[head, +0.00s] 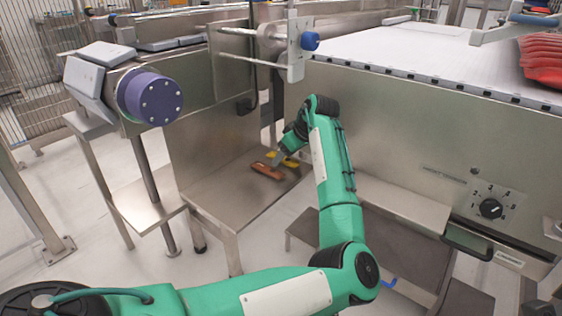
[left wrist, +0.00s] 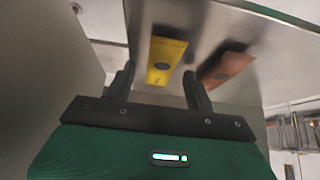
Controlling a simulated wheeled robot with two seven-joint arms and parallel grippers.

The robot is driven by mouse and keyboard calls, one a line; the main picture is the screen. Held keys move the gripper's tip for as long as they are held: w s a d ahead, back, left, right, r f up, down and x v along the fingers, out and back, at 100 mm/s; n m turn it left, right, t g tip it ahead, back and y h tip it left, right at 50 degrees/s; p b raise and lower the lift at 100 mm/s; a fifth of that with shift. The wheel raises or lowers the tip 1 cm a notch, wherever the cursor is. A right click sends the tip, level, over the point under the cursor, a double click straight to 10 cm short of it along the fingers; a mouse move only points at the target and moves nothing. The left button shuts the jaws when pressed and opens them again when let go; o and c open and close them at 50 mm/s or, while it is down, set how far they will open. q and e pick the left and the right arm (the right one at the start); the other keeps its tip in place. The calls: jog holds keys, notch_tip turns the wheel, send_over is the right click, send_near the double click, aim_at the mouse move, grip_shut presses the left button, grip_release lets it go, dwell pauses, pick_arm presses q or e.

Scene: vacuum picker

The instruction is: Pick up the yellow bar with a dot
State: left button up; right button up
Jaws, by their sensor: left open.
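The yellow bar (left wrist: 166,51) shows in the left wrist view with a dark dot on its face, lying on the steel table. In the head view the yellow bar (head: 290,163) is partly hidden by my gripper. A brown-orange bar (left wrist: 228,67) with a dark dot lies to its right in the left wrist view; it also shows in the head view (head: 267,171). My left gripper (left wrist: 160,84) is open, with the yellow bar ahead between its two fingers, slightly nearer the right one. I cannot tell how far above the bar the fingertips are. My right gripper is not in view.
The bars lie on a low steel table (head: 222,196) against a steel back panel (head: 210,110). A large steel machine (head: 420,135) with a white belt (head: 410,50) stands to the right. Red packs (head: 542,60) sit on the belt. The table's front left is clear.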

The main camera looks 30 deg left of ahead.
pick_arm(q)
jog(key=shift+c, duration=0.2)
jog(key=c, duration=1)
